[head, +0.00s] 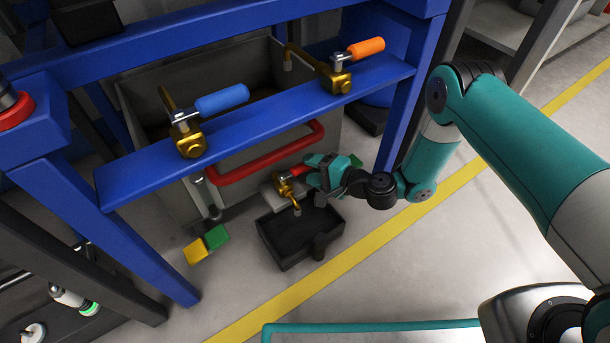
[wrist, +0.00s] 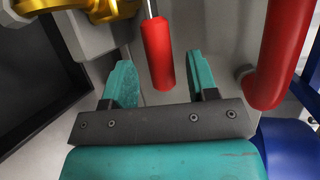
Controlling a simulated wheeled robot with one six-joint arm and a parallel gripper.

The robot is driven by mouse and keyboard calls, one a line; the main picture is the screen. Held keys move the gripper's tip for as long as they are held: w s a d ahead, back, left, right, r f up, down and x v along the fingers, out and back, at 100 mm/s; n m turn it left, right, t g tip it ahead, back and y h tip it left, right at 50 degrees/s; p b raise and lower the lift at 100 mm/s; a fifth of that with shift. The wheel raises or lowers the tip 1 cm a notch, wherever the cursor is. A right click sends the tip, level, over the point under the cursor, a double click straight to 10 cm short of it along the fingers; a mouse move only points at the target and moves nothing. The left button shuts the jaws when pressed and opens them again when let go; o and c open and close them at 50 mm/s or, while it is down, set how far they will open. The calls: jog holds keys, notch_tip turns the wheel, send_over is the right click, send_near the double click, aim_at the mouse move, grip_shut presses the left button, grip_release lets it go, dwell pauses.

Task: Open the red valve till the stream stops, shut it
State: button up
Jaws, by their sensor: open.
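In the wrist view the red handle (wrist: 158,55) points between the two teal fingers of my gripper (wrist: 160,85), with a gap on each side. My gripper (head: 322,170) is open at the handle's free end in the head view. The brass valve body (wrist: 70,12) is at the top left of the wrist view. I see no clear stream below the spout; the inside of the bin is dark.
A blue beam (head: 260,122) carries blue-handled (head: 222,98) and orange-handled (head: 366,47) valves above. Yellow and green blocks (head: 205,245) lie left of the bin.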

jog(key=shift+b+x, duration=0.45)
jog(key=shift+x, duration=0.9)
grip_shut()
jog(key=shift+w+d, duration=0.1)
